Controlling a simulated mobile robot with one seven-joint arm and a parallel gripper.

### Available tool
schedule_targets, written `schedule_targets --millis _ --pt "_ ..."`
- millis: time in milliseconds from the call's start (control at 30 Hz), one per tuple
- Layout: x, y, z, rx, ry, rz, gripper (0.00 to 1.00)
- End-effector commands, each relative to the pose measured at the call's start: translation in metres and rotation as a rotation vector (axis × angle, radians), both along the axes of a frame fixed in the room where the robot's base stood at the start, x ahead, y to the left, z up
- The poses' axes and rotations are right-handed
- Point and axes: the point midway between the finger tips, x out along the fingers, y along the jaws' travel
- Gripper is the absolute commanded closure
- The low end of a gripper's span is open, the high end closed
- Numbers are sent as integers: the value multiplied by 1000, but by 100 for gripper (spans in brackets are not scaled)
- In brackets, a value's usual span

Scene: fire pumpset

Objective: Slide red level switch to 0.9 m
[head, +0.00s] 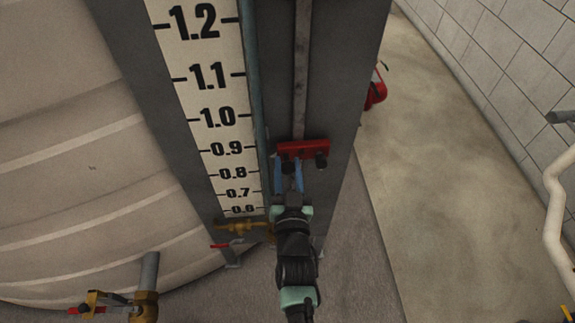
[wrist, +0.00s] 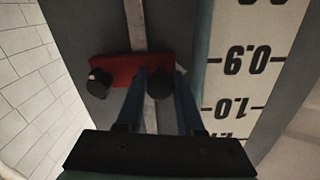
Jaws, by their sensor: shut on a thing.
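The red level switch (head: 303,148) is a red block with two dark knobs on a vertical grey rail (head: 301,70). It sits beside the white scale (head: 212,100), about level with the 0.9 mark. In the wrist view, the scale is upside down and the red switch (wrist: 128,70) appears near 0.9, slightly toward 1.0. My gripper (head: 288,178) has blue fingers reaching the switch from below. In the wrist view my gripper (wrist: 160,88) has one finger on each side of the knob nearer the scale (wrist: 162,83), shut on it. The exact contact is partly hidden.
A large pale tank (head: 70,150) stands left of the dark panel. A brass valve (head: 240,226) is low near the scale's foot. Another valve (head: 110,300) is at bottom left. A red extinguisher-like object (head: 375,92) stands behind. Open floor (head: 440,180) lies right.

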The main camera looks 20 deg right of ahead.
Motion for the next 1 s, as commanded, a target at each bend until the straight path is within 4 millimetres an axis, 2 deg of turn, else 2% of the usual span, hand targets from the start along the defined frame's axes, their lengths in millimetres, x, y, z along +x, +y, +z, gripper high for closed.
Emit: schedule_targets --millis 300,333,467,800,1000 --pt "0 -1 -1 1 1 -2 100" --pt "0 -1 -1 1 1 -2 58" --pt "0 -1 -1 0 1 -1 34" --pt "-2 0 -1 0 1 0 34" --pt "-22 7 -1 1 4 1 34"
